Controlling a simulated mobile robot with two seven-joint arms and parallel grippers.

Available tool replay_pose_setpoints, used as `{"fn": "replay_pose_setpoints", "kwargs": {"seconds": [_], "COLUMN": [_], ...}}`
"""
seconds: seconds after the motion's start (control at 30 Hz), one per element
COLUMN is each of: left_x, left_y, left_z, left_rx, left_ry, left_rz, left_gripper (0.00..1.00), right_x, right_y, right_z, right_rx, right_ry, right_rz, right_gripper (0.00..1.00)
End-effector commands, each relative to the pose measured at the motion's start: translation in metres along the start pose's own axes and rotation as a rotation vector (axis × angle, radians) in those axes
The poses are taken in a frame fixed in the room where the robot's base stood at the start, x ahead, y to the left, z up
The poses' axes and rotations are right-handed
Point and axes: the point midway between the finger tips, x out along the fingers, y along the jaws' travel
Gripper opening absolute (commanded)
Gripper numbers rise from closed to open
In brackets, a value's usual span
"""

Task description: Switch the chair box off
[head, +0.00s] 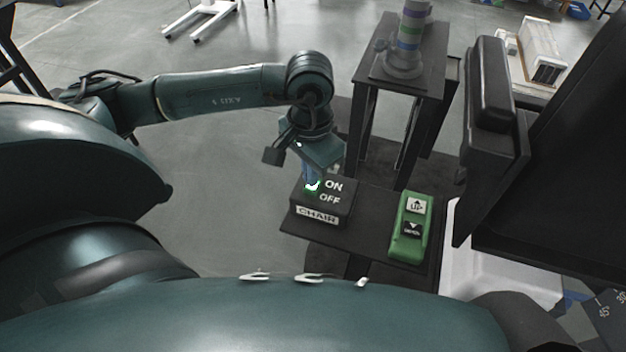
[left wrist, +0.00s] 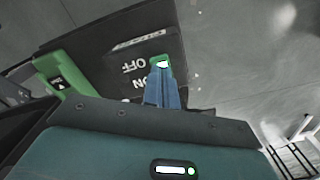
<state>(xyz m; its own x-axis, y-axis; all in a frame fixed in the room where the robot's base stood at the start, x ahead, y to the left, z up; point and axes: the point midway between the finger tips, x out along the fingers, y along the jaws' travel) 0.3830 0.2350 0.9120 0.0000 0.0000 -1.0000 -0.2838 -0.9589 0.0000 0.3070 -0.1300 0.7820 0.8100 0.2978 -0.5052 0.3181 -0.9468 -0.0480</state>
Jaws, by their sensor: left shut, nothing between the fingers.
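The chair box (head: 335,201) is a black box with ON, OFF and CHAIR labels, on a dark shelf in the head view. It also shows in the left wrist view (left wrist: 112,72), upside down. A small green and white switch (left wrist: 160,62) sits beside the labels; in the head view it is mostly hidden by my gripper. My left gripper (head: 312,183) is shut and empty, pointing down at the switch. Its blue fingers (left wrist: 165,92) end right at the switch in the left wrist view; I cannot tell whether they touch it. My right gripper is not in view.
A green box with UP and DOWN buttons (head: 410,226) stands on the same shelf (head: 372,238), right of the chair box. Behind is a dark stand (head: 400,78) with a banded column. A black chair-like structure (head: 490,140) rises at right. Open floor lies left.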

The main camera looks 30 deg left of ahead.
Motion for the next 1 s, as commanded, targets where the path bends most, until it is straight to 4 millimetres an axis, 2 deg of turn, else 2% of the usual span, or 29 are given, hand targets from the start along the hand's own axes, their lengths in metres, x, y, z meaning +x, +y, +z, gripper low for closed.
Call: {"fn": "replay_pose_setpoints", "kwargs": {"seconds": [0.3,1.0], "left_x": [0.000,0.009], "left_y": [0.000,0.000], "left_z": [0.000,0.000], "left_rx": [0.000,0.000], "left_ry": [0.000,0.000], "left_rz": [0.000,0.000], "left_gripper": [0.00,0.00], "right_x": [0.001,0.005], "right_y": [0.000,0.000], "right_z": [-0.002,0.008], "right_rx": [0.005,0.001], "right_ry": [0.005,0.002], "right_rz": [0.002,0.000], "right_gripper": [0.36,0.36]}}
